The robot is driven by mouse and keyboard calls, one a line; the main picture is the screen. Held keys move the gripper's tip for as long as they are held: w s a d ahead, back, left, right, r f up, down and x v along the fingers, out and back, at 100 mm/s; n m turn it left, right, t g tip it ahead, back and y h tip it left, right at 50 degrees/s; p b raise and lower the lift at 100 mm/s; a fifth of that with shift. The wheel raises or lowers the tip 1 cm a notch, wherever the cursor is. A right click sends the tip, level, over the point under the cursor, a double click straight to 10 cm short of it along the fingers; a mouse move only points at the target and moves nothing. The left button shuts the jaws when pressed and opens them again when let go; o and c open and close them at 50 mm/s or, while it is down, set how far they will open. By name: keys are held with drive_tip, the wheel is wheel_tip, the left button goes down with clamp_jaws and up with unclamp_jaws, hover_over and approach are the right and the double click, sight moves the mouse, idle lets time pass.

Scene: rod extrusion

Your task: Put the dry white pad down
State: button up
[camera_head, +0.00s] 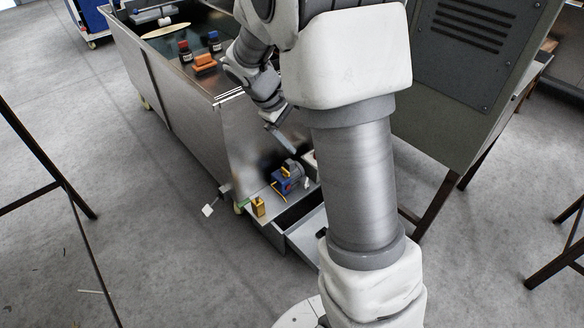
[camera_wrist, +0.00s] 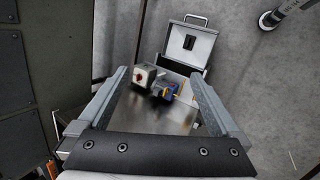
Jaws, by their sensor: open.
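My gripper (camera_wrist: 158,76) is open. In the wrist view its two fingers stand wide apart with nothing between them. In the head view my gripper (camera_head: 280,138) hangs beside the near end of the metal machine, above a low ledge. I cannot make out a white pad with certainty in either view. A small white piece (camera_head: 208,210) shows at the left of the ledge, and I cannot tell what it is.
A blue motor-like unit (camera_head: 287,177) and a yellow block (camera_head: 258,206) sit on the ledge. A white box with a red knob (camera_wrist: 145,77) stands beside the unit. An open drawer (camera_wrist: 190,45) juts out. Red-orange items (camera_head: 204,62) sit on the machine top (camera_head: 215,85).

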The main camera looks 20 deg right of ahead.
drive_tip(key=s+a+r+m+t+y, duration=0.1)
drive_tip(key=s+a+r+y, duration=0.1)
drive_tip(key=s, duration=0.5)
drive_tip(key=s+a+r+m+t+y, duration=0.2)
drive_tip(key=s+a+r, duration=0.3)
drive_tip(key=s+r, duration=0.1)
drive_tip(key=s+a+r+m+t+y, duration=0.2)
drive_tip(key=s+a+r, duration=0.2)
drive_tip(key=s, duration=0.5)
drive_tip(key=shift+a+r, duration=0.15)
drive_tip(key=shift+r, duration=0.2)
